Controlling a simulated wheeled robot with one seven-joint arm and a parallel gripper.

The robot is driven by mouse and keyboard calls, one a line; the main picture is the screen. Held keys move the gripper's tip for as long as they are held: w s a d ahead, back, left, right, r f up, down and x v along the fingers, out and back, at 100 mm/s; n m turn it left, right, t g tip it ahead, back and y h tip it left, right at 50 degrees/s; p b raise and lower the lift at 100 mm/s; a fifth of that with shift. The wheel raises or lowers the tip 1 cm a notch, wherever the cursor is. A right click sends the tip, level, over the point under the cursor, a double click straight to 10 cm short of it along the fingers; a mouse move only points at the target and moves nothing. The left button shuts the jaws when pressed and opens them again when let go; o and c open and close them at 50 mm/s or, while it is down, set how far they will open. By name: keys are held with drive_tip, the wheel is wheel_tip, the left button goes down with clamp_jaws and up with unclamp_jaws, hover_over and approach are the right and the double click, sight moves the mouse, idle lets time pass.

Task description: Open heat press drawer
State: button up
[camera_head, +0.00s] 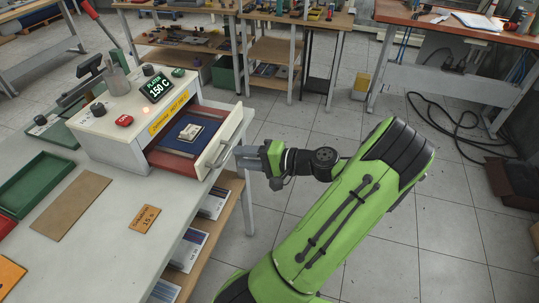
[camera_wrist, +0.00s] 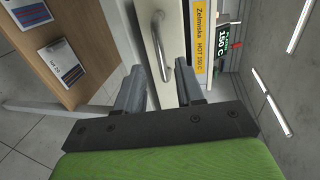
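The heat press (camera_head: 115,120) is a cream box on the workbench, with a yellow hot-warning label and a display reading 150 C. Its drawer (camera_head: 226,138) is pulled out, showing a red-edged interior with a blue pad and a small pale piece on it. The metal drawer handle (camera_head: 218,154) is on the drawer's front face. My gripper (camera_head: 240,157) is beside the handle, at the drawer front. In the wrist view, my gripper (camera_wrist: 158,78) has its fingers apart, with the handle (camera_wrist: 161,45) between and just ahead of them; no contact is visible.
A green tray (camera_head: 37,184), a brown mat (camera_head: 70,207) and a 15 s card (camera_head: 145,219) lie on the workbench (camera_head: 110,250). A lower shelf (camera_head: 207,231) holds papers below. Open tiled floor (camera_head: 440,240) lies to the right, with black cables (camera_head: 465,135) farther back.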

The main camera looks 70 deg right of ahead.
drive_tip(key=p+v, duration=0.2)
drive_tip(key=v, duration=0.9)
